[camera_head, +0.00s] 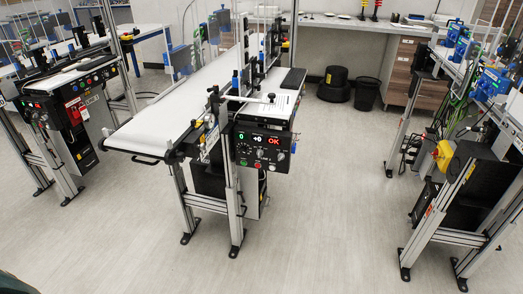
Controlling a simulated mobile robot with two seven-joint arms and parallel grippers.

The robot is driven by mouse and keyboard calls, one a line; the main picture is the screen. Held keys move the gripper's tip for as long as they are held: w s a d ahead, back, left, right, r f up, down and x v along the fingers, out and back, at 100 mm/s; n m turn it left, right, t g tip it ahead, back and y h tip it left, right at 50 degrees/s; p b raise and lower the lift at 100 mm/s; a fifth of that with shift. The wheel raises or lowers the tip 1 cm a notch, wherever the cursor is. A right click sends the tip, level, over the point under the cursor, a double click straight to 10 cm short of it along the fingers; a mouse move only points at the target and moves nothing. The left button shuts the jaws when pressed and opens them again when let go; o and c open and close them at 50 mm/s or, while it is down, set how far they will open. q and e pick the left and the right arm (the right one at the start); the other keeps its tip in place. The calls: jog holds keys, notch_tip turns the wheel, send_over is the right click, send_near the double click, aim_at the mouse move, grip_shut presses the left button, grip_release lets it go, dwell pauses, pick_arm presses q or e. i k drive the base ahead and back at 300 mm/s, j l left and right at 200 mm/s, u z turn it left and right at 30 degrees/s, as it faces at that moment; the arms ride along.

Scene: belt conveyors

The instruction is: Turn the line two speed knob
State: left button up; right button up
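The middle conveyor has a black control panel (262,148) on its near end. Its display shows a green 0, a white +0 and a red OK. Small round knobs and buttons sit below and beside the display, including a green one and a red one. They are too small to tell which is a speed knob or where it points. Another control panel (68,100) with coloured buttons, a red part and a small label is on the left conveyor. I cannot read a line two marking on either panel. Neither of my grippers is in view.
The middle conveyor's white belt (176,108) runs back from its near end. Black bins (366,93) stand by a desk at the back. The grey floor (320,230) between the middle and right conveyors is clear.

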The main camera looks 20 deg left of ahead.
aim_at(243, 149)
jog(key=l+u, duration=1)
jog(key=k+l+u, duration=0.15)
jog(key=l+u, duration=0.35)
